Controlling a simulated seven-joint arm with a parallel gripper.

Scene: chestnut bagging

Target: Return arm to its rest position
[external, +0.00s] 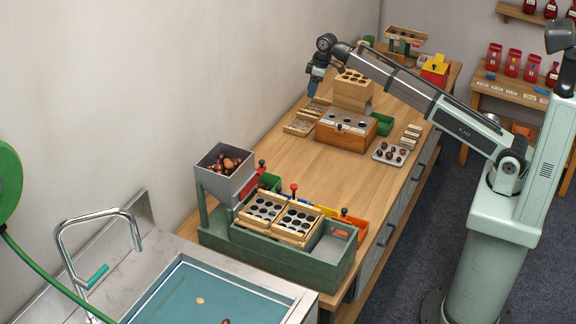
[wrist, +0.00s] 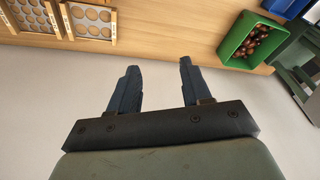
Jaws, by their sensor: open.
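My gripper (external: 312,90) hangs at the far back left of the wooden counter in the external view, beside the wall. In the wrist view my gripper (wrist: 158,82) shows two dark blue fingers spread apart with nothing between them. My arm stretches from its pale green base at the right across to the back of the counter, with the wrist bent downward.
A tall wooden block with holes (external: 352,94) and a wooden box with a metal top (external: 345,130) stand near my gripper. Wooden trays (wrist: 90,18) and a green bin of chestnuts (wrist: 228,42) show in the wrist view. The counter's middle (external: 300,160) is clear.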

